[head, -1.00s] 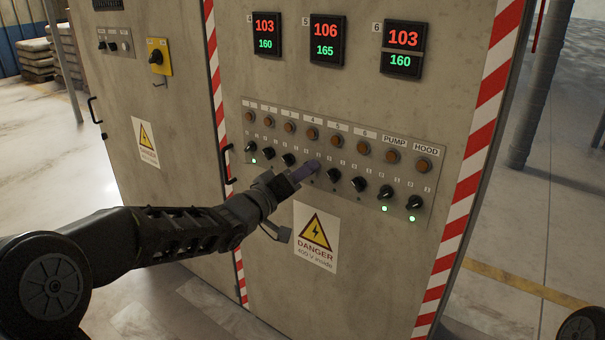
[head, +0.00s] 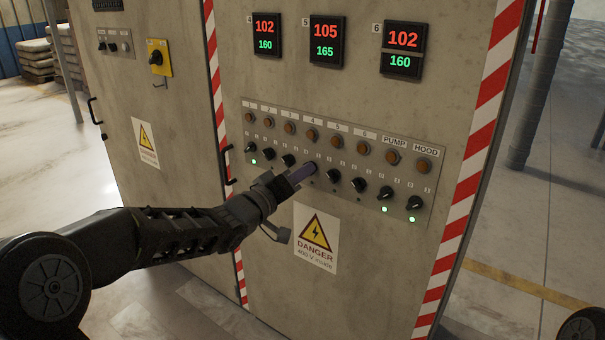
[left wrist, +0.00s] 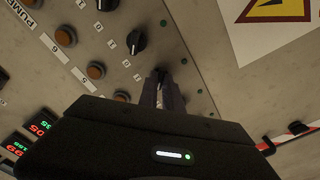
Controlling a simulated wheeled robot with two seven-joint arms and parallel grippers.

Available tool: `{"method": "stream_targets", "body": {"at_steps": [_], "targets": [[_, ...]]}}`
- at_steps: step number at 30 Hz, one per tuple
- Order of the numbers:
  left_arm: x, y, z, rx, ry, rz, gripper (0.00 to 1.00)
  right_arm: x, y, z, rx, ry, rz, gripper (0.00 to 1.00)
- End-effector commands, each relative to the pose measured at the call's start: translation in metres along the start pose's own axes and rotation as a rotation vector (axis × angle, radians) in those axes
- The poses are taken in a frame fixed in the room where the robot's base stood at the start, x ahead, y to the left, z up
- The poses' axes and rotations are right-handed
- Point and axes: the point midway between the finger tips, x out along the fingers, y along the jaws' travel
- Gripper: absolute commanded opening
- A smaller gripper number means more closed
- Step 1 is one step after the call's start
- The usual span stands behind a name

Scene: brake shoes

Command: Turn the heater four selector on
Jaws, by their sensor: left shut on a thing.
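The heater four selector (head: 312,166) is a black knob under the "4" label in the selector row, mostly hidden by my gripper's fingers. My left gripper (head: 305,171) is at the panel, shut on this knob. In the left wrist view its two fingers (left wrist: 161,84) reach to the panel and cover the knob. No green lamp shows lit by selector four. My right gripper is not in view.
Neighbouring selectors three (head: 289,160) and five (head: 334,175) stand close on either side. Green lamps are lit under selector one (head: 253,160), pump (head: 384,208) and hood (head: 412,218). A danger sign (head: 315,237) is below the panel.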

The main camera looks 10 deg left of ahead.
Motion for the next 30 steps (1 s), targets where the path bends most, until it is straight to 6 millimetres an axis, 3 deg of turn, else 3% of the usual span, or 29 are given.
{"method": "stream_targets", "body": {"at_steps": [14,30], "targets": [[0.0,-0.002,0.001,0.153,0.0,-0.001,0.0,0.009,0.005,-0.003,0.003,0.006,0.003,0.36],[0.0,-0.003,0.002,0.631,0.0,0.0,0.0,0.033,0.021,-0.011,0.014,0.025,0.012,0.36]]}}
